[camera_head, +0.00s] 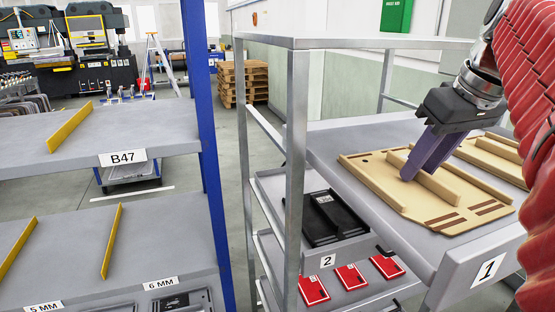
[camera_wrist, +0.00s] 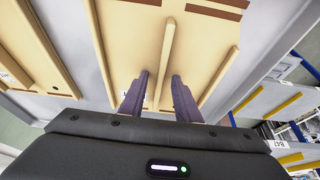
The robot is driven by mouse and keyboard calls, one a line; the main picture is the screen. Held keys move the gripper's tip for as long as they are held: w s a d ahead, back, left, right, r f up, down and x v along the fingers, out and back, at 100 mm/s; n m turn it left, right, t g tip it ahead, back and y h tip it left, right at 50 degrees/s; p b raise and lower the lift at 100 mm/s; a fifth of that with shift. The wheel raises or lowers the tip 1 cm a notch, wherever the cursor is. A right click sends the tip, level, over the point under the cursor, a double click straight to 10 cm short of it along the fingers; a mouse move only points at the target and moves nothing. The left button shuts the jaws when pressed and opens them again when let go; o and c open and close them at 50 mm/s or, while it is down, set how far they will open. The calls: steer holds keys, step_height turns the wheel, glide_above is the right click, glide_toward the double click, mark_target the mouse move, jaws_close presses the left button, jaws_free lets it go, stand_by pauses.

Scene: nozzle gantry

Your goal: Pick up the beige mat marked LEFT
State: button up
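A beige mat (camera_head: 433,208) with raised ribs and brown stripes lies on the grey shelf labelled 1. It also fills the middle of the wrist view (camera_wrist: 130,38). I cannot read a LEFT mark on it. A second beige mat (camera_head: 493,158) lies beyond it to the right, partly hidden by my arm, and shows at the left in the wrist view (camera_wrist: 35,30). My gripper (camera_head: 418,172) points down over the nearer mat with its purple fingers apart. In the wrist view the fingertips (camera_wrist: 160,75) stand on either side of the mat's middle rib, with gaps showing.
A grey metal frame (camera_head: 296,150) stands left of the shelf. A blue-posted rack (camera_head: 200,100) with yellow dividers stands further left.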

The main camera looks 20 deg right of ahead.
jaws_close()
stand_by(0.3)
stand_by(0.3)
